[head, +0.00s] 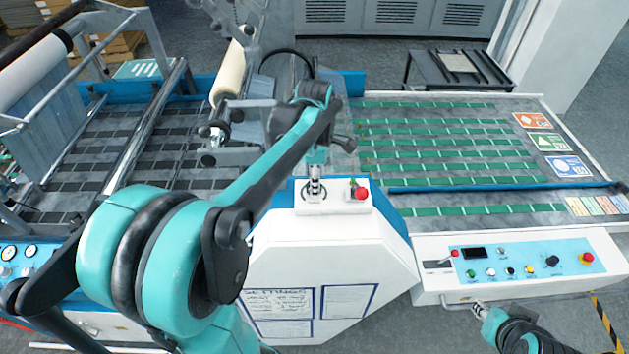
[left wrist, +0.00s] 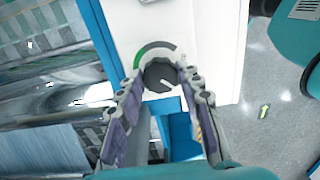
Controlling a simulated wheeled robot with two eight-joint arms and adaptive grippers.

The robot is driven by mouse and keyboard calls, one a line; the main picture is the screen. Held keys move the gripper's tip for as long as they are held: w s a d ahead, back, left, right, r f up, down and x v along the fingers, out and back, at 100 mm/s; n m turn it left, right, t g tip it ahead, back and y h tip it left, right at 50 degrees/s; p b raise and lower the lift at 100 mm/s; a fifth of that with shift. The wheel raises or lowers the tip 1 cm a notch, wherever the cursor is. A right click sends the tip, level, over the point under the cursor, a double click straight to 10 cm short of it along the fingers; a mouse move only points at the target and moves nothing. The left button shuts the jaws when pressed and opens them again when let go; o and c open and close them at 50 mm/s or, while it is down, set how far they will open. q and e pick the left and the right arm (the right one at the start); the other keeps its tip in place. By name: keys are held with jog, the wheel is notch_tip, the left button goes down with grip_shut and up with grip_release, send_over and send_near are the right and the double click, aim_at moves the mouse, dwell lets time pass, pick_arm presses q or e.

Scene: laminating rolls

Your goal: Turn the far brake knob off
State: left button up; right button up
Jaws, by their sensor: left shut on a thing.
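A dark round knob (left wrist: 158,73) with a pale pointer mark sits on a white surface in the left wrist view. A part green, part grey arc (left wrist: 152,50) curves around its far side. My left gripper (left wrist: 164,82) is shut on the knob, with a finger on each side of it. In the head view the left gripper (head: 315,184) points down onto the top of the white cabinet (head: 325,245), and it largely hides the knob there. My right gripper (head: 480,308) is low at the right, before the control panel, apart from the knob; its fingers are too small to judge.
A control panel (head: 520,262) with buttons is at the right. A cream roll (head: 228,72) and metal rollers lie at the left. The green-striped bed (head: 450,150) is clear.

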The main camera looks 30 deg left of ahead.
pick_arm(q)
jog(key=o, duration=1.2)
jog(key=shift+c, duration=0.2)
jog(key=shift+r, duration=0.1)
notch_tip(320, 180, up, 12)
